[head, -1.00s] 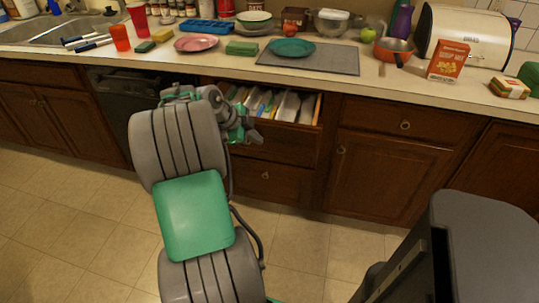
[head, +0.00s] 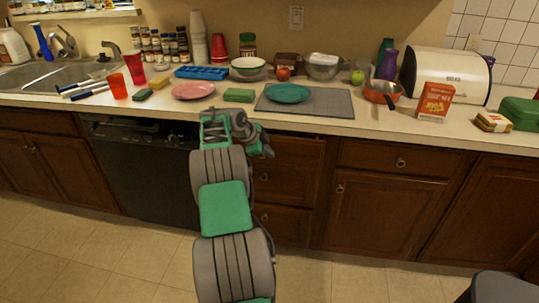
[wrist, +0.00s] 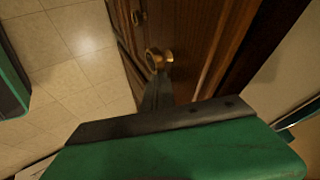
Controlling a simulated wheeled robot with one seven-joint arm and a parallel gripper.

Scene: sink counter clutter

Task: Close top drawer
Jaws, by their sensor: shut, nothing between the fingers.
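The top drawer (head: 295,150) is a dark brown wooden front under the counter, right of the dishwasher. Its contents no longer show in the head view; it is in or nearly in, and I cannot tell if it is flush. My gripper (head: 266,150) is at the left part of this drawer front, with my arm hiding part of it. In the wrist view a dark finger (wrist: 157,95) of my gripper points at a brass knob (wrist: 156,60) on a wooden front, touching or very close to it. My gripper is shut and empty.
The counter (head: 225,106) above holds a pink plate (head: 193,91), a green sponge (head: 238,95) and a grey mat (head: 325,103) with a teal plate (head: 288,93). The dishwasher (head: 140,165) is left of my arm. Lower drawers are shut.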

